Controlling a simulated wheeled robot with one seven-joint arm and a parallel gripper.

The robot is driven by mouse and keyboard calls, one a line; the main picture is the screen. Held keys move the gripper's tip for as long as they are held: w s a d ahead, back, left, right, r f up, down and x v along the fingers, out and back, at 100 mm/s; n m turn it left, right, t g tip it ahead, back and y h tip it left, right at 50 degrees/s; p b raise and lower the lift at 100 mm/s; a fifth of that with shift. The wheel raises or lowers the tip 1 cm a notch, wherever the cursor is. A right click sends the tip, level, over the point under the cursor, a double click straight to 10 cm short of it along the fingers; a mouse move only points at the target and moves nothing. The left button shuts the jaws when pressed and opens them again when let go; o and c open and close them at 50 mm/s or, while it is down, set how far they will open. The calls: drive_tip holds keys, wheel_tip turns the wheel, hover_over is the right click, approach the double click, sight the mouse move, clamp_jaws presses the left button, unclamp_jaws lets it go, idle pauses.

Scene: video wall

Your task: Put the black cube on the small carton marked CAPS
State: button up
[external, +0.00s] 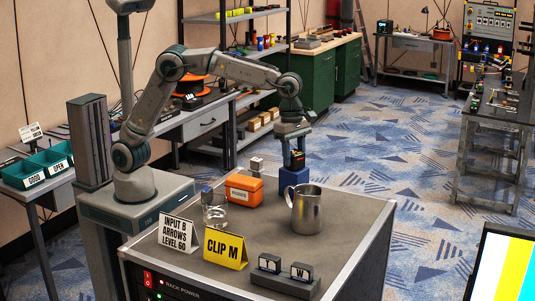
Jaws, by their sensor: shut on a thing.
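My gripper (293,146) points down at the back right of the rack's top and is shut on a small dark cube, which looks like the black cube (298,160). The fingers partly hide it. A blue block (293,179) stands directly below it; I cannot tell whether the cube touches the block. An orange box (244,190) with a white label lies to the left of the blue block. Its label is too small to read, so I cannot tell whether it is the CAPS carton.
A metal mug (306,210) stands just in front of the blue block. White (177,235) and yellow (226,248) signs and a dark holder (285,277) with two marked blocks line the front.

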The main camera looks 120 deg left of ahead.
drive_tip(key=shift+f, duration=0.1)
drive_tip(key=shift+f, duration=0.15)
drive_tip(key=o, duration=1)
wheel_tip(320, 180, up, 12)
drive_tip(key=s, duration=0.1)
drive_tip(key=s+d+m, duration=0.3)
drive_tip(key=s+m, duration=0.5)
drive_tip(key=s, duration=0.1)
drive_tip(key=s+d+f+m+t, duration=0.1)
drive_tip(key=s+d+f+m, duration=0.1)
drive_tip(key=s+f+m, duration=0.2)
drive_tip(key=s+d+f+m, duration=0.3)
drive_tip(key=s+m, duration=0.8)
drive_tip(key=m, duration=0.1)
drive_tip(key=s+d+f+m+t, duration=0.1)
drive_tip(key=s+d+f+m, duration=0.2)
drive_tip(key=s+m, duration=0.5)
drive_tip(key=shift+f+t+y, duration=0.3)
drive_tip(key=shift+f, duration=0.55)
